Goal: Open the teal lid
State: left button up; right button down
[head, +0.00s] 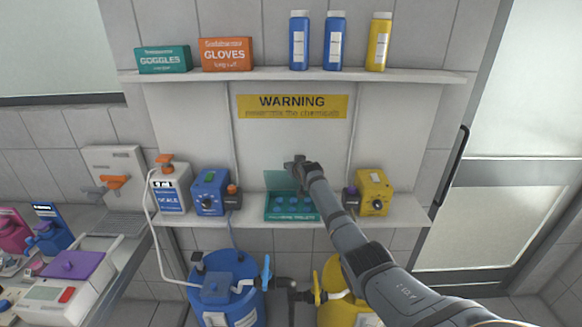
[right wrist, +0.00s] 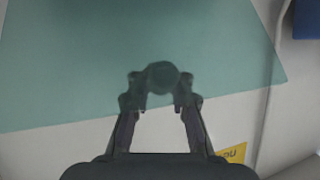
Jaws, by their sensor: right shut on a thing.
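The teal box (head: 292,217) sits on the lower wall shelf with several round blue pieces showing inside. Its see-through teal lid (head: 278,181) stands raised at the back of the box, partly hidden by my right arm. In the right wrist view the lid (right wrist: 60,60) fills much of the picture. My right gripper (head: 298,163) is at the lid's upper part. In the right wrist view its fingers (right wrist: 160,100) are shut on a round dark knob (right wrist: 162,75) on the lid. My left gripper is not in view.
A blue pump (head: 209,192) stands left of the box and a yellow pump (head: 373,191) right of it. The upper shelf (head: 260,75) holds boxes and bottles. A yellow warning sign (head: 292,106) is on the wall above the lid. Barrels stand below.

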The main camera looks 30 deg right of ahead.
jog(key=shift+d, duration=0.15)
dwell(0.7)
jog(key=c, duration=1.7)
grip_release()
jog(key=o, duration=0.5)
jog(key=shift+s+d, duration=0.1)
jog(key=shift+s, duration=0.15)
jog(key=shift+w, duration=0.1)
jog(key=v, duration=1.2)
